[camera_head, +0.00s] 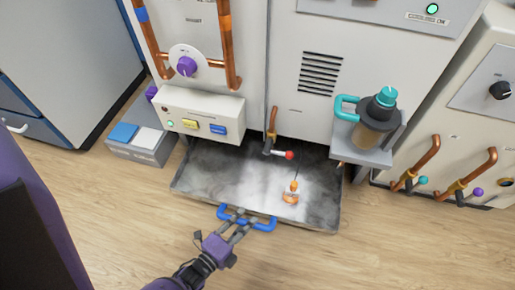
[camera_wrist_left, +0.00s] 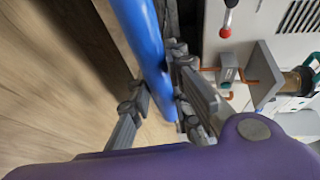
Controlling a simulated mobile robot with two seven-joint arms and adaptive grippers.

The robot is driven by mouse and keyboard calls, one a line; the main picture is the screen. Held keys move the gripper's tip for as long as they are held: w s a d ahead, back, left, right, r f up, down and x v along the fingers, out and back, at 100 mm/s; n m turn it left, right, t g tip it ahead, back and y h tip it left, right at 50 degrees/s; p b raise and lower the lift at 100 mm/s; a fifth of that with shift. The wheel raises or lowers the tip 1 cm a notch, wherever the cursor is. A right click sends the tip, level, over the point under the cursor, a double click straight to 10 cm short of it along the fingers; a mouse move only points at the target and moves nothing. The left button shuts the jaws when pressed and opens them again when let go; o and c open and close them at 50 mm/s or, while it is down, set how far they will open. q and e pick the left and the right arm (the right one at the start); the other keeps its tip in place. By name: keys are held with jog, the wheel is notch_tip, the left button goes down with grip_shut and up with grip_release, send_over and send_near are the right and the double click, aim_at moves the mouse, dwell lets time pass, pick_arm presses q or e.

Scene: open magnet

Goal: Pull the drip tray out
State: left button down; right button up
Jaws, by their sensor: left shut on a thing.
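The drip tray (camera_head: 240,176) is a shallow grey metal tray at the foot of the white machine, with its front part out on the wooden floor and its back under the machine. A blue handle (camera_head: 262,222) is on its front edge. My purple and grey left gripper (camera_head: 232,222) is shut on the left part of the handle. In the left wrist view the blue handle (camera_wrist_left: 143,40) runs between the grey fingers. An orange object (camera_head: 291,196) lies in the tray. My right gripper is not in view.
The white machine (camera_head: 285,50) stands behind the tray, with a red-tipped valve lever (camera_head: 288,155) above it. A shelf with a teal-lidded canister (camera_head: 378,115) is at the right. A grey box (camera_head: 143,143) stands left of the tray. The floor (camera_head: 360,250) in front is clear.

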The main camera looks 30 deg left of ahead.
pick_arm(q)
jog(key=s+d, duration=0.2)
jog(key=s, duration=0.4)
jog(key=shift+s, duration=0.1)
jog(key=c, duration=1.6)
grip_release()
jog(key=shift+a, duration=0.1)
jog(key=v, duration=1.2)
jog(key=shift+s, duration=0.15)
